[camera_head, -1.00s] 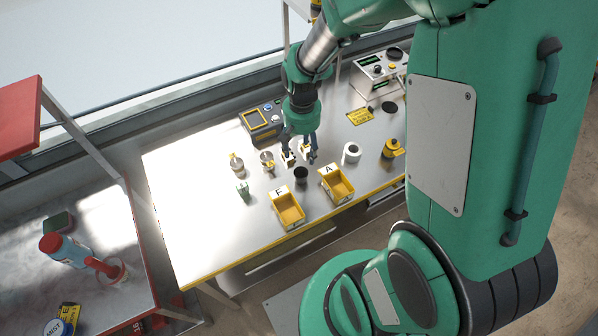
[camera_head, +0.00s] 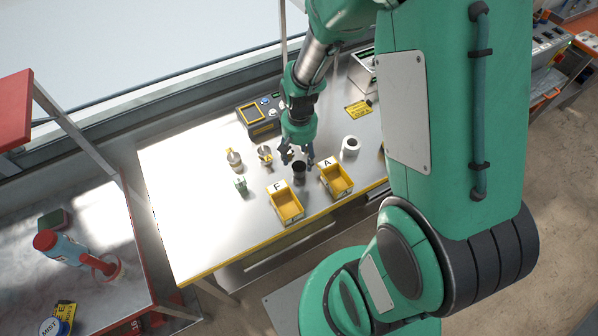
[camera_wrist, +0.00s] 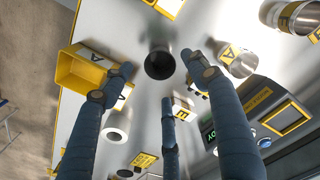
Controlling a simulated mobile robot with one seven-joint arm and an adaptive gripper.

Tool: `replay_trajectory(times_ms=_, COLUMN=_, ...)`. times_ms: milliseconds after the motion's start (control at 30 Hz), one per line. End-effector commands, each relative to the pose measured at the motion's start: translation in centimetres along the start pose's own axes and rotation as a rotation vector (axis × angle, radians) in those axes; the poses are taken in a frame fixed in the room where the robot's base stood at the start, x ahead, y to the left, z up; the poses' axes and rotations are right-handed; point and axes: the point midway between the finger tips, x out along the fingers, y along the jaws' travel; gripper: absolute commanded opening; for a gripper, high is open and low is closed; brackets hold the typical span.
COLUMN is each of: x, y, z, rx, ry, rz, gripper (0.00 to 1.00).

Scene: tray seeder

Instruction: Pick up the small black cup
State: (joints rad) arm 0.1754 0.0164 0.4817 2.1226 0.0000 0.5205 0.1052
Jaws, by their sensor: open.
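The small black cup (camera_head: 299,172) stands upright on the metal workbench, just behind the two yellow bins. In the wrist view the cup (camera_wrist: 159,63) shows its dark open mouth near the top middle. My gripper (camera_head: 297,161) is open and empty, pointing down over the bench at the cup. In the wrist view its fingers (camera_wrist: 160,75) are spread, two on either side below the cup and one in the middle. They look apart from the cup; I cannot tell the exact height gap.
Yellow bins F (camera_head: 287,216) and A (camera_head: 346,192) stand in front of the cup. Metal cups (camera_head: 234,160) and a small green item (camera_head: 241,186) are to the left. A white roll (camera_head: 350,146) is to the right, a dark device (camera_head: 259,121) behind. The bench's left front is clear.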

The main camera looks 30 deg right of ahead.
Motion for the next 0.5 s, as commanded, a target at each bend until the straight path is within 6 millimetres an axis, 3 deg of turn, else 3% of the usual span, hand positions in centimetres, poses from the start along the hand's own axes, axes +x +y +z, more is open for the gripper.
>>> replay_trajectory(times_ms=133, x=0.93, y=0.00, z=0.03, rx=0.000, ry=-0.001, rz=0.000, gripper=0.59)
replay_trajectory(times_ms=500, x=1.05, y=0.00, z=0.03, rx=0.000, ry=0.000, rz=0.000, gripper=0.59)
